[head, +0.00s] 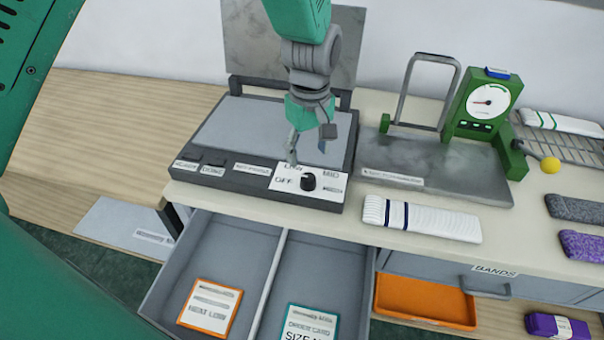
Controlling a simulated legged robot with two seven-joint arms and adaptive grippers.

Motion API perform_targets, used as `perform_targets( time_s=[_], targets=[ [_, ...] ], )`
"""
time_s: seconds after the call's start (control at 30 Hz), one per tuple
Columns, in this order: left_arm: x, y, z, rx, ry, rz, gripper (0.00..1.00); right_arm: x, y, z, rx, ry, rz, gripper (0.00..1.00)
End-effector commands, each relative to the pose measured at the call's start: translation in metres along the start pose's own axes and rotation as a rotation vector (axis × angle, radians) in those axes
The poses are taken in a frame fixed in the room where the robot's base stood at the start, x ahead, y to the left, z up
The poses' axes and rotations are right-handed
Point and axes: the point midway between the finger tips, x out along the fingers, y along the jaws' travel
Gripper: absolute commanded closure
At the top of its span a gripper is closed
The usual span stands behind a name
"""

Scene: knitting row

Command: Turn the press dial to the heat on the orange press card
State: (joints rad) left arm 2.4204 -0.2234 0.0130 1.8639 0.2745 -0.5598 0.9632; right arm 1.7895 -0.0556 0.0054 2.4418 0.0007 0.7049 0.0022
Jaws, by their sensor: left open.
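The press dial (309,182) is a small black knob on the white label plate at the front of the press (225,127). The plate shows OFF to its left, LOW above left, MID above right and an unreadable mark at right. I cannot tell exactly which mark the knob points to. The orange press card (210,307) lies in the left compartment of the open drawer; its lower line appears to read HEAT LOW. My left gripper (308,150) is open, pointing down just above and behind the dial, apart from it. My right gripper is not in view.
The press lid (245,40) stands raised behind my left gripper. A teal order card (309,322) lies in the drawer's right compartment. A green dial gauge (487,104) and a metal plate stand at right. A white striped band (420,218) lies along the counter's front.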

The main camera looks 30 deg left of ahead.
Motion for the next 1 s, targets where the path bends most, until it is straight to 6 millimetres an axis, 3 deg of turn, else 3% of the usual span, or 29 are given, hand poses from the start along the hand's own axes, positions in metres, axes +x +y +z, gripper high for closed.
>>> perform_targets(
  time_s=[0.2, 0.4, 0.53, 0.83, 1.0],
  targets=[
    [0.051, -0.007, -0.01, -0.001, -0.013, 0.003, 0.48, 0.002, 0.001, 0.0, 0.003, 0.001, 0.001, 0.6],
    [0.081, -0.013, -0.02, -0.003, -0.023, 0.013, 0.48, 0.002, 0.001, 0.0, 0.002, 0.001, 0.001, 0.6],
    [0.088, -0.012, -0.019, -0.002, -0.021, 0.013, 0.48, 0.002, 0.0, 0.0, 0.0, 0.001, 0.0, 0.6],
    [0.086, -0.002, -0.002, 0.001, -0.001, 0.003, 0.48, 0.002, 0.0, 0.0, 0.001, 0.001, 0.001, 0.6],
    [0.086, -0.003, -0.005, 0.0, -0.006, 0.007, 0.97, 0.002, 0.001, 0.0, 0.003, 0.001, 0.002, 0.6]
  ],
)
